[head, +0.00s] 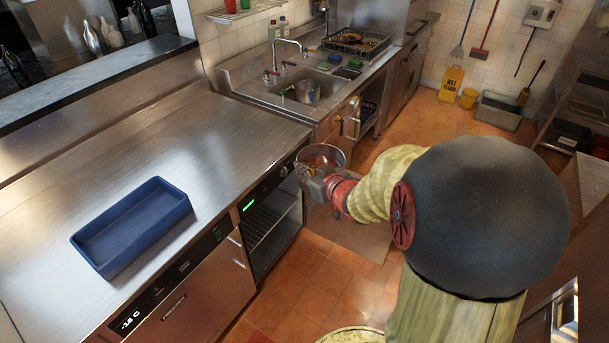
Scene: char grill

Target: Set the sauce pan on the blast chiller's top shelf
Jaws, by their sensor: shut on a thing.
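The sauce pan (337,152) is a round metal pan with reddish contents. It is level and held out in front of the counter, near the blast chiller's upper front. My gripper (314,182) is shut on the pan's near side; the exact grip is small and partly hidden. The blast chiller (290,169) is built in under the steel counter, with a green-lit display. Its front is open and wire shelves (266,226) show inside. Its door (352,240) appears swung open toward the floor side, below the pan. The pan and my arm hide part of the opening.
A blue tray (133,226) lies on the steel counter (215,138). A cabinet showing -18 C (172,296) stands left of the chiller. A sink holds another metal pot (307,92). A yellow wet-floor sign (451,82) stands at the back. Tiled floor is free around the door.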

